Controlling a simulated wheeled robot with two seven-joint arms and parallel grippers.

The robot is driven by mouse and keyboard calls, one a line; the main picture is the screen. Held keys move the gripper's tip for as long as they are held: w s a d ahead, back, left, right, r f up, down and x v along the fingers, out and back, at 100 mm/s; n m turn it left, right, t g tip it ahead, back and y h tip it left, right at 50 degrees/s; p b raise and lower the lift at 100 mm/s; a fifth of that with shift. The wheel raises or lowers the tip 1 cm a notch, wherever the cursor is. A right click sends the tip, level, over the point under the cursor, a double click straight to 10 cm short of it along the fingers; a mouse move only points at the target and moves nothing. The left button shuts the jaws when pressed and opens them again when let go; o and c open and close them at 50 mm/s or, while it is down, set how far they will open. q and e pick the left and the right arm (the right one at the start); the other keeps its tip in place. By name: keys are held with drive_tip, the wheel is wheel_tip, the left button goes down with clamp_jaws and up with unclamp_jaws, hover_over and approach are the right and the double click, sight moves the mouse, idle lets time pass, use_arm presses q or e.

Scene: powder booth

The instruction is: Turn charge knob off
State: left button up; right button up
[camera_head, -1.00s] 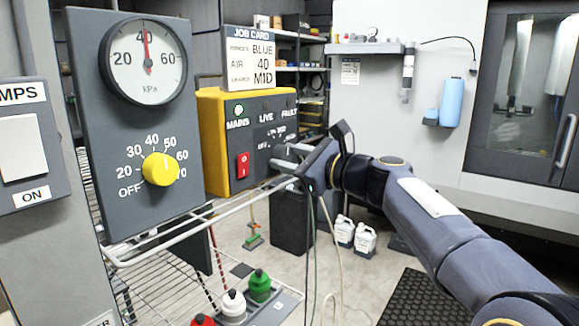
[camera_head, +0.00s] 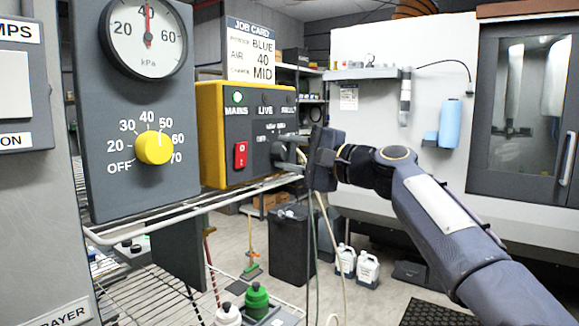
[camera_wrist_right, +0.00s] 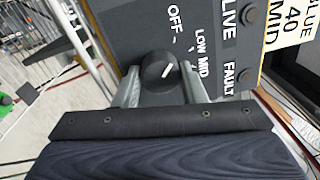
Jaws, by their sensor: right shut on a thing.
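The charge knob (camera_wrist_right: 158,70) is a small dark round knob with a white pointer line on the grey face of the yellow box (camera_head: 212,140). The labels OFF, LOW and MID show beside it in the right wrist view. The pointer line points toward the LOW and MID labels, not at OFF. My right gripper (camera_wrist_right: 161,80) is shut on the charge knob, one finger on each side. In the head view my right gripper (camera_head: 284,152) is at the box's lower right and hides the knob. My left gripper is not in view.
A yellow dial (camera_head: 154,148) and a gauge (camera_head: 146,36) are on the panel to the left. A wire rack (camera_head: 190,222) runs below. A job card (camera_head: 250,52) stands above.

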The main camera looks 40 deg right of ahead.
drive_tip(key=shift+f+n+b, duration=0.1)
drive_tip(key=shift+n+b, duration=1.15)
drive_tip(key=shift+n, duration=1.05)
drive_tip(key=o, duration=1)
drive_tip(key=shift+s, duration=0.1)
drive_tip(key=b+v, duration=0.1)
drive_tip(key=v, duration=0.6)
drive_tip(key=shift+s+d, duration=0.15)
drive_tip(key=shift+s, duration=0.1)
